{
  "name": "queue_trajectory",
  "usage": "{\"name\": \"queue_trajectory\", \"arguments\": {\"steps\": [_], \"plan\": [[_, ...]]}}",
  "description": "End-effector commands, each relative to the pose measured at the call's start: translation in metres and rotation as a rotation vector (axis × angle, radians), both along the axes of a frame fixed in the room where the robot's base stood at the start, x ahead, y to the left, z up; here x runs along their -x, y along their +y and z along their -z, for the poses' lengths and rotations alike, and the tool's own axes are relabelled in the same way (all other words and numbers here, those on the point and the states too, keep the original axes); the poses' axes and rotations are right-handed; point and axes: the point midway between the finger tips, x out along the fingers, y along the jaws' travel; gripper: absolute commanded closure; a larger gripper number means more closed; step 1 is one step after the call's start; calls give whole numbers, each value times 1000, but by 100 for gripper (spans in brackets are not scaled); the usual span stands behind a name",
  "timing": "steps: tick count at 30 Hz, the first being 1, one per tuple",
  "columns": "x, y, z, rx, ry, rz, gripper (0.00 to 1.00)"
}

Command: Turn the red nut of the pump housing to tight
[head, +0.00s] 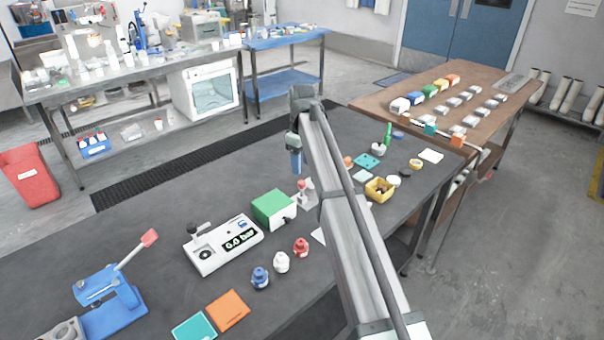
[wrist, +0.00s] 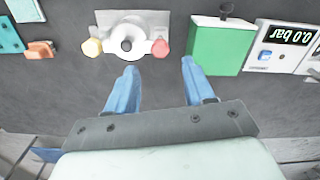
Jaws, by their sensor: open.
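The pump housing (wrist: 127,20) is a pale plate with a round, holed fitting in the wrist view, with the red nut (wrist: 160,48) at its right and a yellow nut (wrist: 91,47) at its left. In the head view the red nut (head: 301,184) shows beside my arm, which hides much of the housing. My gripper (wrist: 158,68) has blue fingers, open and empty. In the wrist view its tips lie just below the red nut in the picture, one to either side, with no visible contact. My gripper (head: 295,162) appears above the table in the head view.
A green box (wrist: 217,46) stands close right of the red nut in the wrist view. Beyond it is a gauge (head: 225,243) reading 0.0 bar. Blue, white and red small parts (head: 281,262) and a blue lever press (head: 105,295) stand on the dark table.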

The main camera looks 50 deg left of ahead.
Motion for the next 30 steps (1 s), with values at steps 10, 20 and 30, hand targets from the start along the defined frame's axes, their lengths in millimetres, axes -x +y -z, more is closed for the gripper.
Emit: {"name": "queue_trajectory", "arguments": {"steps": [10, 20, 30], "plan": [[-1, 1, -58, 0, 0, 0, 47], [0, 0, -73, 0, 0, 0, 47], [0, 0, -73, 0, 0, 0, 47]]}}
